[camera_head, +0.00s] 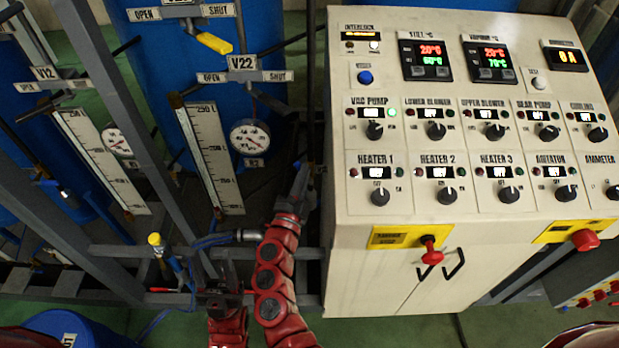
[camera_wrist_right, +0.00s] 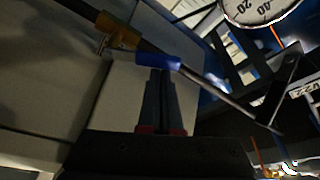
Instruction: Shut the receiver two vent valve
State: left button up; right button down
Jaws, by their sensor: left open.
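A label reading V22 (camera_head: 242,63), with OPEN on its left and SHUT on its right, hangs on the blue tank above a round gauge (camera_head: 250,138) tagged R2. In the right wrist view the V22 label (camera_wrist_right: 303,90) is at the right edge. There a lever with a blue grip (camera_wrist_right: 145,62) and a metal rod crosses above my right gripper (camera_wrist_right: 160,72). Its fingers look together, with tips at the grip; contact is unclear. In the head view my right gripper (camera_head: 300,182) is right of the gauge. My left gripper (camera_head: 218,298) is open, low beside the frame.
The control cabinet (camera_head: 395,240) with knobs and a red handle stands close on the right. Grey frame bars (camera_head: 150,135) and a white scale (camera_head: 212,160) stand on the left. A yellow-tipped valve (camera_head: 155,239) is near my left gripper. Another label reads V12 (camera_head: 43,73).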

jog(key=a+f+n+t+y+b, duration=0.1)
jog(key=a+f+n+y, duration=0.3)
jog(key=n, duration=1.1)
jog(key=shift+a+f+n+t+y, duration=0.15)
jog(key=shift+f+n+t+y, duration=0.25)
jog(key=shift+t+y, duration=0.45)
jog(key=shift+w+y, duration=0.1)
jog(key=shift+y, duration=0.15)
